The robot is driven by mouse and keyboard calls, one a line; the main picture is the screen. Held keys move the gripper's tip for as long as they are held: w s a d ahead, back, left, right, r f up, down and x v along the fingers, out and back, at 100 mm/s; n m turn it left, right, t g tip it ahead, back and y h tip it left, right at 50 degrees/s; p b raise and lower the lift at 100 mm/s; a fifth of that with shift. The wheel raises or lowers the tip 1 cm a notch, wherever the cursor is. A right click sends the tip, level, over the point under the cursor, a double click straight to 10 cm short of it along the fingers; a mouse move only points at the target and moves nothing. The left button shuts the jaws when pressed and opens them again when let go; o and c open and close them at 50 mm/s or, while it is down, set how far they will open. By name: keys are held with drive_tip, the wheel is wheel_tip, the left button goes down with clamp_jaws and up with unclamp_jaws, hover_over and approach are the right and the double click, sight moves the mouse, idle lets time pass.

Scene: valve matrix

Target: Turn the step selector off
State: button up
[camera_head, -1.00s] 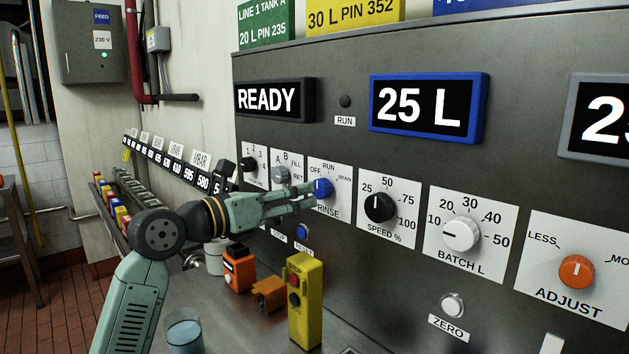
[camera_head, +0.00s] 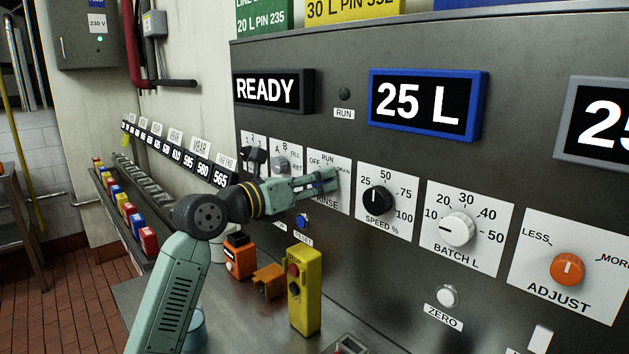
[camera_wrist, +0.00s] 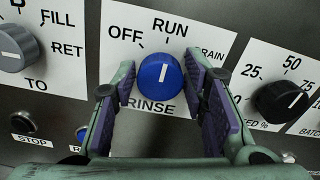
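The blue knob (camera_wrist: 161,80) sits on a white plate (camera_wrist: 215,45) marked OFF, RUN, DRAIN and RINSE. I see no "step selector" name on it. Its white pointer line is nearly upright, toward RUN. My gripper (camera_wrist: 164,92) is open, with one purple-padded finger on each side of the knob. The right pad is very close to the knob; I cannot tell whether it touches. In the head view my gripper (camera_head: 328,181) covers most of the knob.
A grey FILL/RET knob (camera_wrist: 15,48) is close on the left and a black SPEED knob (camera_wrist: 280,99) on the right. A blue button (camera_head: 302,221) lies below. A yellow button box (camera_head: 305,290) and orange blocks stand on the counter underneath.

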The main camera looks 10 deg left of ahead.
drive_tip(key=c, duration=0.7)
drive_tip(key=shift+n, duration=0.4)
drive_tip(key=n+b, duration=0.2)
drive_tip(key=n, duration=0.7)
drive_tip(key=shift+a, duration=0.1)
idle(0.4)
drive_tip(key=o, duration=1.1)
drive_tip(key=shift+o, duration=0.2)
